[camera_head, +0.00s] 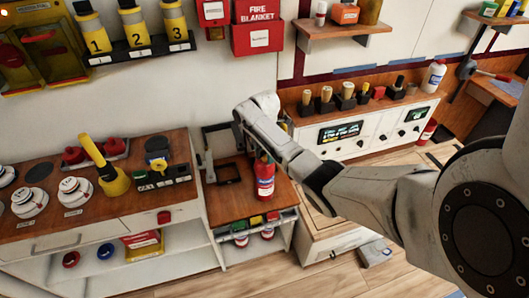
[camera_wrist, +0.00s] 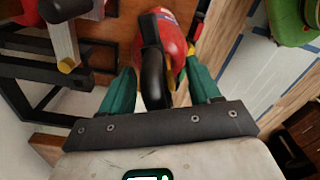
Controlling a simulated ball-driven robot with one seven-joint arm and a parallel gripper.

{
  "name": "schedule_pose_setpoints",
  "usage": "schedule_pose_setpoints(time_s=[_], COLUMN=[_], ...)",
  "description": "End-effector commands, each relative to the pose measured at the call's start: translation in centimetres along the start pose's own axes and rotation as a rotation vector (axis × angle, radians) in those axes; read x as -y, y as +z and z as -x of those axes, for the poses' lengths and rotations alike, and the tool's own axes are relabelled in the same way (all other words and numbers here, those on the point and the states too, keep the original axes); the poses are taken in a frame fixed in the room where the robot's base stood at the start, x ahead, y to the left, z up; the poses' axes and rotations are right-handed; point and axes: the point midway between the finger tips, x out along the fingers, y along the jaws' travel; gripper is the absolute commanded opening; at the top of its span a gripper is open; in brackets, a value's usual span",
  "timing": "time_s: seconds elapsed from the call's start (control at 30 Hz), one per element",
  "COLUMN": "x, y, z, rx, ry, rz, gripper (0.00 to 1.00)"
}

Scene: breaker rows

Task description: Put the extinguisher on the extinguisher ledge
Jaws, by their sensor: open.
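A red extinguisher (camera_head: 264,178) with a pale label stands on the low wooden-topped unit in the middle of the head view. In the wrist view its red body (camera_wrist: 178,32) and black curved handle or hose lie between the two teal fingers of my gripper (camera_wrist: 162,82). The fingers are open on either side, with visible gaps. In the head view my wrist is just above and behind the extinguisher, and the fingers are hidden there. I cannot tell which surface is the extinguisher ledge; a wooden wall shelf (camera_head: 345,30) hangs at the upper middle.
A black frame (camera_head: 208,155) stands left of the extinguisher. A counter (camera_head: 35,215) with switches and a yellow-handled tool (camera_head: 105,165) is at left. A wooden-topped panel (camera_head: 375,130) with several bottles and dials is at right. Red boxes (camera_head: 257,38) hang above.

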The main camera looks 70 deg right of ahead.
Motion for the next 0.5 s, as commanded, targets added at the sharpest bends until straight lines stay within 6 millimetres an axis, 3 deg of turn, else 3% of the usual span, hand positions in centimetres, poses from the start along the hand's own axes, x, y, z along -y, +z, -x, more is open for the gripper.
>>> schedule_pose_setpoints(time_s=[0.27,0.5], x=[-0.1,-0.2], y=[0.0,0.0], z=[0.9,5.2], rx=[0.000,0.001], ry=[0.003,0.006], rz=[0.000,0.000], gripper=[0.62,0.62])
